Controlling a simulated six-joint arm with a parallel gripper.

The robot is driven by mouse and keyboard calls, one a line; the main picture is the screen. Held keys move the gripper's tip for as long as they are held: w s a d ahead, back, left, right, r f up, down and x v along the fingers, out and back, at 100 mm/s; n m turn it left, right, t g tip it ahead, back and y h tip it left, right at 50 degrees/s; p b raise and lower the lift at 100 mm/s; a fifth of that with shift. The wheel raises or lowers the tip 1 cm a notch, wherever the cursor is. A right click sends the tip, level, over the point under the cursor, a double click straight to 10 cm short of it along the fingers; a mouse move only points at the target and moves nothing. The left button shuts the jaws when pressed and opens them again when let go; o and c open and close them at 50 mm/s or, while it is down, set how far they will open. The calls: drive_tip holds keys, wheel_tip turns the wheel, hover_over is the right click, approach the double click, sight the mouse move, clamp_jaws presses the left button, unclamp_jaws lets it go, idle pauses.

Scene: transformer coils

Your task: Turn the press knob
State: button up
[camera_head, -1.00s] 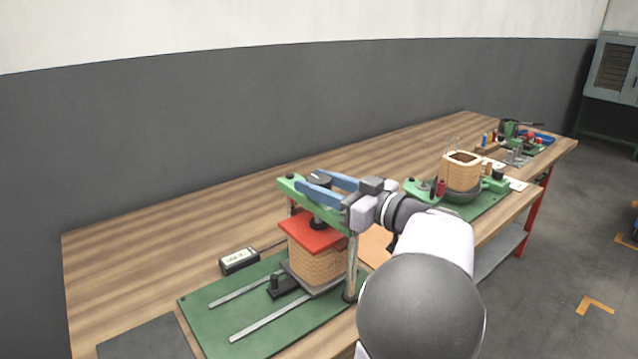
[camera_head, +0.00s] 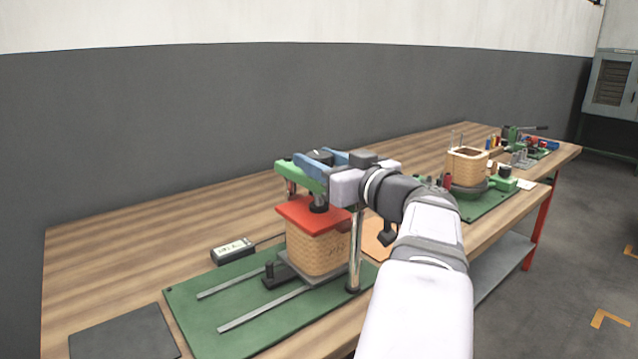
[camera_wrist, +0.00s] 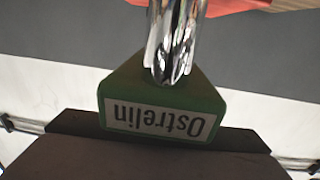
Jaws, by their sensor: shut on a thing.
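The press stands at the near end of the bench, with a green crossbar (camera_head: 300,170) on chrome posts. Its dark press knob (camera_head: 319,156) sits on top of the crossbar. My gripper (camera_head: 318,160) has its two blue fingers around the knob, shut on it from the right side. Below, a red plate (camera_head: 314,215) rests on a tan wound coil (camera_head: 318,250). In the wrist view, a crossbar end with an upside-down "Ostrelin" label (camera_wrist: 158,119) and a chrome post (camera_wrist: 170,45) show. The fingers and knob cannot be made out there.
The press stands on a green base (camera_head: 240,305) with two rails. A small meter box (camera_head: 233,250) lies behind it and a dark mat (camera_head: 125,335) at front left. A second coil fixture (camera_head: 467,165) stands farther right. The bench's back left is clear.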

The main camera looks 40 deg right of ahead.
drive_tip(key=shift+a+f+m+h+b, duration=0.1)
drive_tip(key=shift+f+m+h+b, duration=0.1)
drive_tip(key=shift+m+h+b, duration=1.05)
drive_tip(key=shift+g+h+b, duration=0.3)
drive_tip(key=shift+h+b, duration=0.15)
drive_tip(key=shift+b, duration=0.25)
drive_tip(key=shift+r+m+h+b, duration=0.2)
drive_tip(key=shift+m+h+b, duration=0.15)
drive_tip(key=shift+h+b, duration=0.25)
drive_tip(key=o, duration=1.1)
drive_tip(key=shift+c, duration=0.2)
drive_tip(key=shift+s+f+b, duration=0.1)
drive_tip(key=shift+s+b, duration=0.15)
drive_tip(key=shift+b, duration=0.85)
